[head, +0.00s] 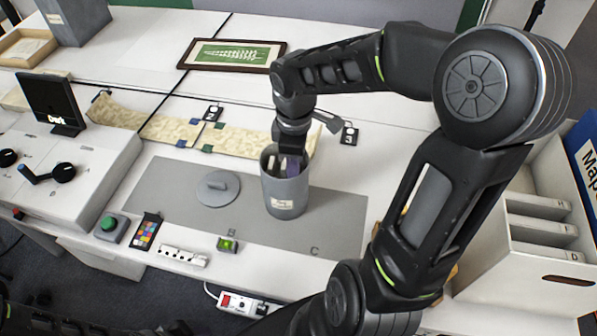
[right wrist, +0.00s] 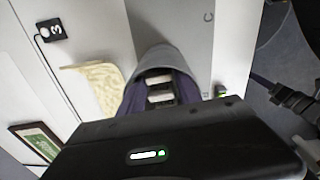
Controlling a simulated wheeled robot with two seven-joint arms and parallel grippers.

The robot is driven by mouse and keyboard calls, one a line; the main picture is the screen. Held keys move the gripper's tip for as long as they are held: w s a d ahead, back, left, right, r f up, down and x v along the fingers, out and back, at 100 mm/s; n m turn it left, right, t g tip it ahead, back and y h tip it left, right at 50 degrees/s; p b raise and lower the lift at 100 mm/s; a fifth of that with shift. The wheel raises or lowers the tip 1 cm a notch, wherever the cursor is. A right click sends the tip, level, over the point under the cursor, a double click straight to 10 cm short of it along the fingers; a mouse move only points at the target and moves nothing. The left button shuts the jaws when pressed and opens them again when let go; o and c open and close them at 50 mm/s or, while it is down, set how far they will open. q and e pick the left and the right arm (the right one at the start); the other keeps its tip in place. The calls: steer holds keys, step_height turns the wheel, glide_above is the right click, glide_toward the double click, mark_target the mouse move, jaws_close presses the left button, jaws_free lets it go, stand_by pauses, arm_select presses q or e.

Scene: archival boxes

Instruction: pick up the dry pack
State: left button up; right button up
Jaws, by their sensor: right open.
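A grey canister (head: 286,194) with a small label stands upright on the grey mat, its top open. My right gripper (head: 288,162) points down into its mouth. In the right wrist view the open jaws, purplish on both sides, reach inside the canister (right wrist: 168,57). Pale pieces with a dark gap (right wrist: 160,76) show between them. A pale piece (head: 272,162) also shows inside the rim in the head view. It may be the dry pack, but I cannot tell for sure. The fingertips and canister bottom are hidden. My left gripper is not in view.
A round grey lid (head: 217,188) lies on the mat (head: 160,203) left of the canister. A patterned strip (head: 172,130) lies behind it. A framed green picture (head: 234,54) lies at the back. A white box with folders (head: 540,232) stands at right.

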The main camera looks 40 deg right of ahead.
steer(key=shift+s+a+f, duration=0.1)
steer(key=shift+s+f, duration=0.15)
steer(key=shift+f, duration=0.4)
steer(key=shift+s+f, duration=0.25)
steer(key=shift+f, duration=0.35)
steer(key=shift+c, duration=0.5)
jaws_close()
steer(key=shift+r, duration=0.1)
steer(key=r, duration=0.1)
steer(key=w+r, duration=0.1)
steer(key=r, duration=0.2)
steer(key=shift+w+d, duration=0.15)
steer(key=shift+d, duration=0.15)
step_height(320, 180, up, 6)
steer(key=shift+a+r, duration=0.15)
